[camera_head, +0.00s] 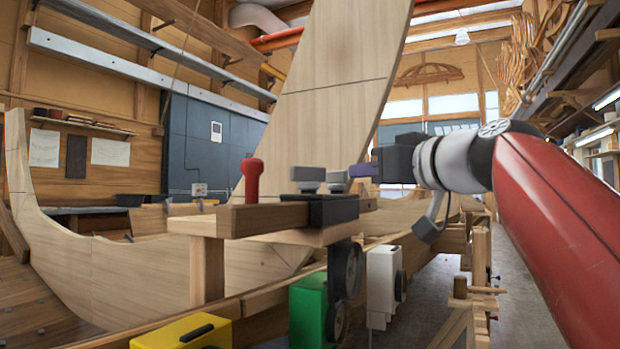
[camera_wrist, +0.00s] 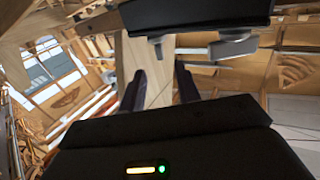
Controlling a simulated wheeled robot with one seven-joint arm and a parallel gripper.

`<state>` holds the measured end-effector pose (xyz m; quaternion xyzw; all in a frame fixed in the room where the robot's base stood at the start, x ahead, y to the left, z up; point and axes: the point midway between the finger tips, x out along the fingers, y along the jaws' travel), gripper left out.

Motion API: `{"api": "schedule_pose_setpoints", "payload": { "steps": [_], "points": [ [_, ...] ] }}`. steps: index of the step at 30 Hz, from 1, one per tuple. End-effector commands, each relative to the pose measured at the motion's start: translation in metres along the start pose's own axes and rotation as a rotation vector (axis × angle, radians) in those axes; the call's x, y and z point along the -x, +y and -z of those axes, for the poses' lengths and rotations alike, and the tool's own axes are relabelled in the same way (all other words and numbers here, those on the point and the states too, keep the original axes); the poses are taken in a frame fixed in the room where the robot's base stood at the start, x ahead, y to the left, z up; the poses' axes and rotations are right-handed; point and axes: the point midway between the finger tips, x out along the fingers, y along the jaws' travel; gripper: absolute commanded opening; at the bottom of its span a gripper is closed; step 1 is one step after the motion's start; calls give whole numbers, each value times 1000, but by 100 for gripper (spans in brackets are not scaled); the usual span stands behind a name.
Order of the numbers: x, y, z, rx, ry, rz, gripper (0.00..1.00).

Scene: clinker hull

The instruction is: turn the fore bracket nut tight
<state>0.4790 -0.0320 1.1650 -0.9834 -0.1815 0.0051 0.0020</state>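A black bracket (camera_head: 333,210) sits on a wooden beam in the head view. Two grey knob-like nuts (camera_head: 308,174) (camera_head: 337,179) stand on top of it, side by side. I cannot tell for sure which is the fore one. My gripper (camera_head: 358,171) comes in from the right, its fingers pointing left at about the nuts' height. In the wrist view its two dark fingers (camera_wrist: 162,85) are apart with nothing held between them. A black block with grey parts (camera_wrist: 232,47) fills the top of the wrist view, beyond the fingertips. Contact with the nearer nut cannot be made out.
A red-handled tool (camera_head: 252,180) stands upright on the beam (camera_head: 265,217) left of the bracket. Green (camera_head: 308,312), white (camera_head: 381,278) and yellow (camera_head: 178,332) boxes sit below. A tall plank (camera_head: 325,90) rises behind.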

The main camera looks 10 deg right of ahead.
Motion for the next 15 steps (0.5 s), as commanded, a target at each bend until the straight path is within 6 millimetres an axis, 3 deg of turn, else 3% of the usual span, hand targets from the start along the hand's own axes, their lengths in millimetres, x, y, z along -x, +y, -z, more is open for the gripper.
{"api": "schedule_pose_setpoints", "payload": {
  "steps": [5,15],
  "points": [
    [-14,1,5,8,10,1,33],
    [-66,0,5,7,7,1,33]
  ]
}}
